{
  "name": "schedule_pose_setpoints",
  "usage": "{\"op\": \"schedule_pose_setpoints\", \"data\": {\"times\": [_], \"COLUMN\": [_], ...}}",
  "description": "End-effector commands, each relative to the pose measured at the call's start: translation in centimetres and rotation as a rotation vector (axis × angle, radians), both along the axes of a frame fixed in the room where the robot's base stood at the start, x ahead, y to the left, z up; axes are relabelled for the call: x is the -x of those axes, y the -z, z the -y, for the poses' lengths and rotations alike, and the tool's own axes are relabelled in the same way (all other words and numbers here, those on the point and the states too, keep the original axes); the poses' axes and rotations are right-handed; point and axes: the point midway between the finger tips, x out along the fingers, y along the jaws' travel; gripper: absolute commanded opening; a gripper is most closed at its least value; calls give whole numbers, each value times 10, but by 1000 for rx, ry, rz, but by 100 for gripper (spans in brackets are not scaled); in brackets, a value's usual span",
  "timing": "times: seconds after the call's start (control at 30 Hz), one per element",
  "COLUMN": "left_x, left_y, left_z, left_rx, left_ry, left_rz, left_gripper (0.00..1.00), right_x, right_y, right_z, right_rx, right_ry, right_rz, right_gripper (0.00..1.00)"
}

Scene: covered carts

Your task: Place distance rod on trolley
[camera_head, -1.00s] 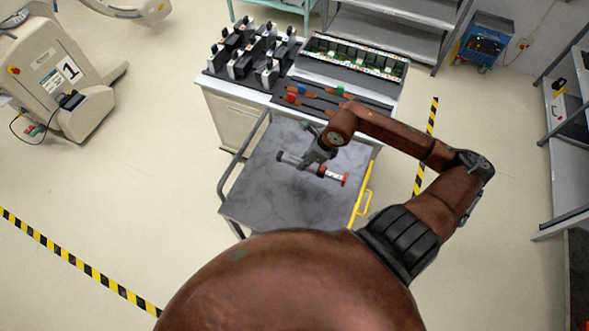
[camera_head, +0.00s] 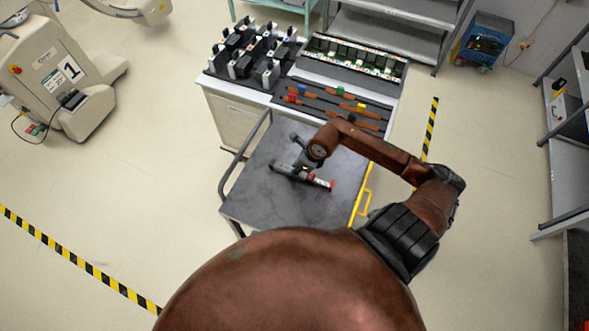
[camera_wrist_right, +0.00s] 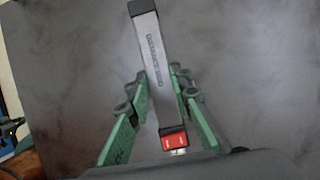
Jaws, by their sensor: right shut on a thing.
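My left gripper is not in view.
A white cabinet behind the trolley bears black holders (camera_head: 250,50) and a tray of parts (camera_head: 352,58). A numbered machine (camera_head: 50,75) stands at left, shelves (camera_head: 567,160) at right.

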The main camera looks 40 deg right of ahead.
Motion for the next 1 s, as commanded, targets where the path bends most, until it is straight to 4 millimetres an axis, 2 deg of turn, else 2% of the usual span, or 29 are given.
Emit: {"op": "schedule_pose_setpoints", "data": {"times": [0.3, 0.67, 0.77, 1.0], "left_x": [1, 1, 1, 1], "left_y": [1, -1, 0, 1], "left_z": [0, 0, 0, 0], "left_rx": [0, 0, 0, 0], "left_ry": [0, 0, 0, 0], "left_rz": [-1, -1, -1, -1], "left_gripper": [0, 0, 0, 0], "right_x": [0, 1, 6, 24], "right_y": [1, -5, -18, -65], "right_z": [0, 2, 5, 13], "right_rx": [0, 2, 3, 4], "right_ry": [0, 0, 0, -2], "right_rz": [0, 1, 1, 0], "right_gripper": [37, 37, 37, 37]}}
